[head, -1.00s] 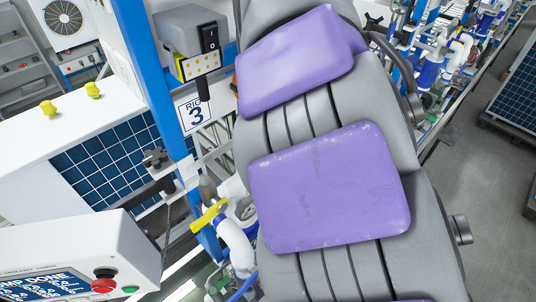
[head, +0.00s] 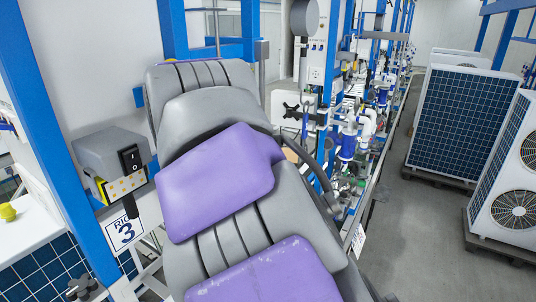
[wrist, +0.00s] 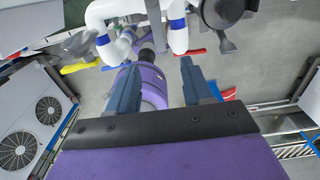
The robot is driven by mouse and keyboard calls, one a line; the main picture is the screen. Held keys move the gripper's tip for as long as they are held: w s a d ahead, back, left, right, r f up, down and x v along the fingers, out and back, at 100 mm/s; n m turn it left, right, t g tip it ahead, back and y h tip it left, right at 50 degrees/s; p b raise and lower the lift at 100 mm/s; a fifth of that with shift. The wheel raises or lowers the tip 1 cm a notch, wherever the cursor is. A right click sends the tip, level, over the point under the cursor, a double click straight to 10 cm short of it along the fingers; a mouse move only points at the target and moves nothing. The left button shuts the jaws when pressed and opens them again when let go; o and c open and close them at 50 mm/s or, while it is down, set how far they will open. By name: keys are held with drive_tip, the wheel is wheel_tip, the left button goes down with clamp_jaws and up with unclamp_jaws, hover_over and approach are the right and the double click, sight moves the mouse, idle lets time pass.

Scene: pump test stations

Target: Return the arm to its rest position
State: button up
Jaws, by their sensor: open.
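My arm, grey with purple pads, fills the middle of the head view and hides part of the rig behind it. My gripper (wrist: 160,90) shows in the wrist view with its two blue-grey fingers apart and nothing held between them. Beyond the fingertips are white pipes (wrist: 118,12) with blue bands and a purple rounded part. I cannot tell how far they are from the fingers. The gripper is not visible in the head view.
A grey switch box (head: 112,155) and a "RIG 3" sign (head: 124,230) are left of my arm, by a blue post (head: 50,120). White fan units (head: 468,115) stand on pallets at the right. The grey aisle floor (head: 405,230) is clear.

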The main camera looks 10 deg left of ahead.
drive_tip(key=s+d+f+n+b, duration=0.3)
drive_tip(key=d+f+n+b, duration=0.8)
drive_tip(key=d+f, duration=0.95)
drive_tip(key=s+d+f+n+b, duration=0.3)
drive_tip(key=s+f+n+b, duration=0.1)
drive_tip(key=f, duration=0.3)
drive_tip(key=s+d+f+n+g+b, duration=0.1)
drive_tip(key=s+d+f+n+b, duration=0.2)
drive_tip(key=s+f, duration=0.3)
drive_tip(key=s+d+f+n+b, duration=0.4)
drive_tip(key=s+d+f+b, duration=0.1)
drive_tip(key=f, duration=0.4)
drive_tip(key=shift+s+n+g+b, duration=0.3)
drive_tip(key=shift+g+b, duration=0.1)
drive_tip(key=shift+b, duration=0.2)
